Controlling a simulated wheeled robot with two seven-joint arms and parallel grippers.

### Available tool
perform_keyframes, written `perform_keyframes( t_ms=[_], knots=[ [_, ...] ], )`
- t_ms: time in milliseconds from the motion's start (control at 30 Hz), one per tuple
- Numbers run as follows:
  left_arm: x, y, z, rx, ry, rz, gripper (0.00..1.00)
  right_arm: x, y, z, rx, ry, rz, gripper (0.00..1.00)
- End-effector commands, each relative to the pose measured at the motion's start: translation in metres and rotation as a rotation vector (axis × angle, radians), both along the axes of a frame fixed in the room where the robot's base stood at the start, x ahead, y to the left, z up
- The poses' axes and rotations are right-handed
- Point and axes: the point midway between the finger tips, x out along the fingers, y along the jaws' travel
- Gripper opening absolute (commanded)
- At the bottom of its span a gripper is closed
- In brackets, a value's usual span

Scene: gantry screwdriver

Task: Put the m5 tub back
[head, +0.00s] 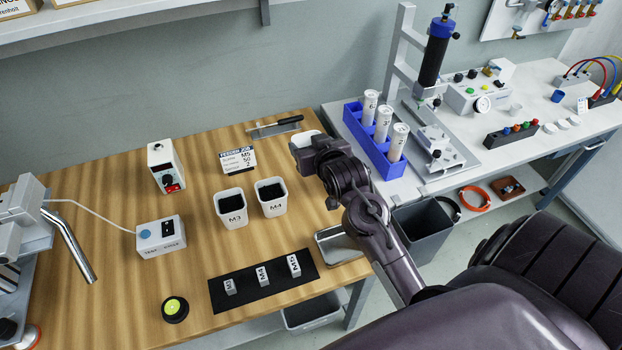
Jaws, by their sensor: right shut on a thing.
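A white tub (304,136) shows only by its rim and a bit of its side, behind my right gripper (312,157). My right gripper is shut on this tub near the wooden bench's right side. Its label is hidden, so I cannot read M5 on it, nor tell whether its base touches the bench. The M3 tub (232,209) and the M4 tub (271,198) stand upright to its left, with dark contents. My left gripper is not in view.
A black strip (247,288) with several labelled blocks lies in front of the tubs. A job card (238,161) reading M5 stands behind them. A metal tray (338,244) sits at the bench's right edge. A blue rack (372,150) holds white tubes on the neighbouring table.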

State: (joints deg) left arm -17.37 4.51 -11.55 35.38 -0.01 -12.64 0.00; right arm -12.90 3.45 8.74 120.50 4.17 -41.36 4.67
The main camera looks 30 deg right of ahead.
Motion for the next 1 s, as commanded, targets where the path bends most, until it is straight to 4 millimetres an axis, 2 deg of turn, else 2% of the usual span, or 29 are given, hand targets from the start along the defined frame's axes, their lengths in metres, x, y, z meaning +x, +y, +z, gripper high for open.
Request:
perform_keyframes(
  t_ms=[33,100,300,467,700,1000],
  knots=[
    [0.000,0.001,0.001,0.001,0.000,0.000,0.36,-0.001,0.000,-0.016,0.002,0.007,0.000,0.36],
    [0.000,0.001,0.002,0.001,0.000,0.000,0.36,-0.001,0.001,-0.034,0.002,0.006,0.000,0.36],
    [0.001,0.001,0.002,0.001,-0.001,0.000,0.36,0.000,0.001,-0.069,0.001,0.001,0.001,0.36],
    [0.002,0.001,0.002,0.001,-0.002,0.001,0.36,0.000,0.001,-0.081,0.001,0.001,0.001,0.36],
    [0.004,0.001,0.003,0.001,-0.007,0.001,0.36,0.000,0.001,-0.115,0.000,0.000,0.001,0.36],
    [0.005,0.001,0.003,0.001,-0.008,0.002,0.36,0.000,0.001,-0.118,0.000,-0.001,0.001,0.36]
  ],
)
